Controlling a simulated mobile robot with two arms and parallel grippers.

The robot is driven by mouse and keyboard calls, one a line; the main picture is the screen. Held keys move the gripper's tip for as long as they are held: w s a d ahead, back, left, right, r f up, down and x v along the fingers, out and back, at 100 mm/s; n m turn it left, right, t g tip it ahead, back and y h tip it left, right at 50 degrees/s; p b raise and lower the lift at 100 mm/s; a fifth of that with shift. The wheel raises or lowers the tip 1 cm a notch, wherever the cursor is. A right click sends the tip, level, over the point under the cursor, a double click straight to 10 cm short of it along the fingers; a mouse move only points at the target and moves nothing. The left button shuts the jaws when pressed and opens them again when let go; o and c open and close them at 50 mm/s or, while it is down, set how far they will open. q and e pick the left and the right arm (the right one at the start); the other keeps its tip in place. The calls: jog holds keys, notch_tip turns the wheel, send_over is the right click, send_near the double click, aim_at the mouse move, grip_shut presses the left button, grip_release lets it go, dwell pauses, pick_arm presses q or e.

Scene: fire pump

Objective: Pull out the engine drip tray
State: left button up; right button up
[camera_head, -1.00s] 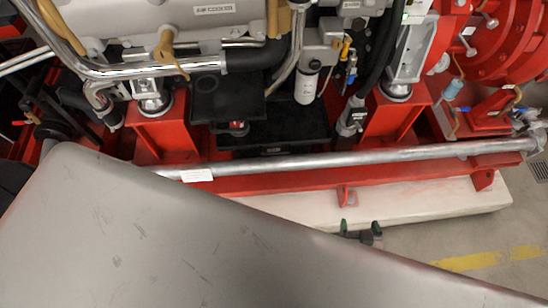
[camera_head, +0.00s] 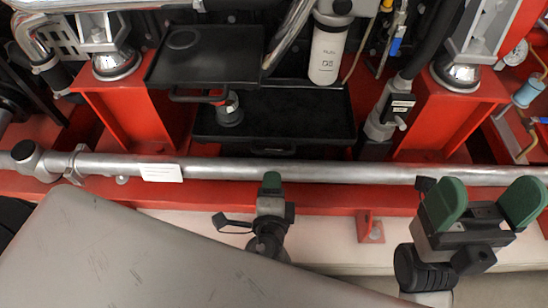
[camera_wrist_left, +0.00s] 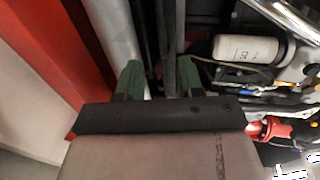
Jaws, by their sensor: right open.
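A wide black shallow tray (camera_head: 300,108) lies low under the engine between two red supports. A dark handle shows at its front edge, just behind the grey pipe. A smaller black tray-like part (camera_head: 208,50) with a front handle sits above its left side. My right gripper (camera_head: 482,203) is open and empty at the lower right.
The grey pipe (camera_head: 320,169) runs across in front of the tray, above a red frame rail. Red supports (camera_head: 130,110) flank the tray. A white filter (camera_head: 328,52) hangs above it. My grey arm covers the lower left.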

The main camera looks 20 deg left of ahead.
aim_at(274, 153)
pick_arm(q)
jog(key=b+x, duration=0.2)
jog(key=x, duration=0.7)
jog(key=shift+w+a, duration=0.1)
jog(key=shift+w, duration=0.2)
jog(key=shift+w+a+b, duration=0.2)
jog(key=shift+w+b, duration=0.15)
jog(key=shift+w, duration=0.2)
grip_shut()
